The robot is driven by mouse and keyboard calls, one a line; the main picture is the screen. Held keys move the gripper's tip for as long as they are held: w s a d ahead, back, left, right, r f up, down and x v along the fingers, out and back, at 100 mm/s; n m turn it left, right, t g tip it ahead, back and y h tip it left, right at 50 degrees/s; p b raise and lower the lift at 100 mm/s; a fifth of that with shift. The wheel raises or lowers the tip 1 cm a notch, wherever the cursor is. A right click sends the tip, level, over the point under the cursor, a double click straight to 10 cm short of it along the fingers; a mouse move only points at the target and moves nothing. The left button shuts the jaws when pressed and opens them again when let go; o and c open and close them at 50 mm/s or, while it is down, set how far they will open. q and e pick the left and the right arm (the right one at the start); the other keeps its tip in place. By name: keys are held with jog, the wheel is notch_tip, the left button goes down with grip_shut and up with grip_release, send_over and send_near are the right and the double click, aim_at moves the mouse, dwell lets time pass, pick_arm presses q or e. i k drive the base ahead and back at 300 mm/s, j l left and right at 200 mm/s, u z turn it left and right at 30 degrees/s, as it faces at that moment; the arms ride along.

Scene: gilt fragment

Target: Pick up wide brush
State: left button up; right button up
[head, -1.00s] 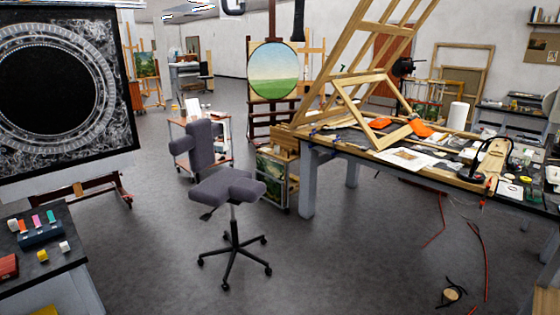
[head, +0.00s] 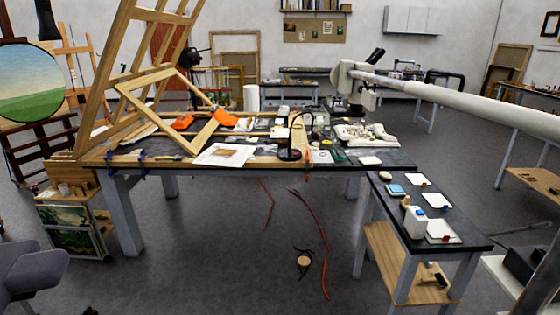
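I cannot make out a wide brush among the small items in the head view. The large worktable (head: 395,161) carries crowded papers, frames, tools and small containers, too small to tell apart. A small dark-topped side table (head: 388,217) at the right holds a white bottle (head: 416,222), white sheets with small coloured items on them, and a blue-and-white pad (head: 396,190). Its wooden lower shelf (head: 388,262) holds small dark items that I cannot identify. Neither of my grippers is in view.
A grey chair (head: 30,265) stands at the lower left. A low cabinet (head: 75,215) stands by the worktable's left end. A white boom (head: 450,98) reaches in from the right. The foreground floor is mostly clear.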

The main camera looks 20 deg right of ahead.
aim_at(404, 204)
jog(key=i+l+z, duration=0.15)
jog(key=i+z, duration=0.25)
jog(key=i, duration=0.3)
jog(key=i+j+z, duration=0.1)
jog(key=i+z, duration=0.3)
jog(key=i, duration=0.3)
jog(key=i+u, duration=0.2)
jog(key=i, duration=0.25)
jog(key=i+l+u, duration=0.15)
jog(key=i, duration=0.3)
jog(key=i+l+u, duration=0.2)
jog(key=i, duration=0.3)
jog(key=j+u, duration=0.1)
jog(key=u, duration=6.9)
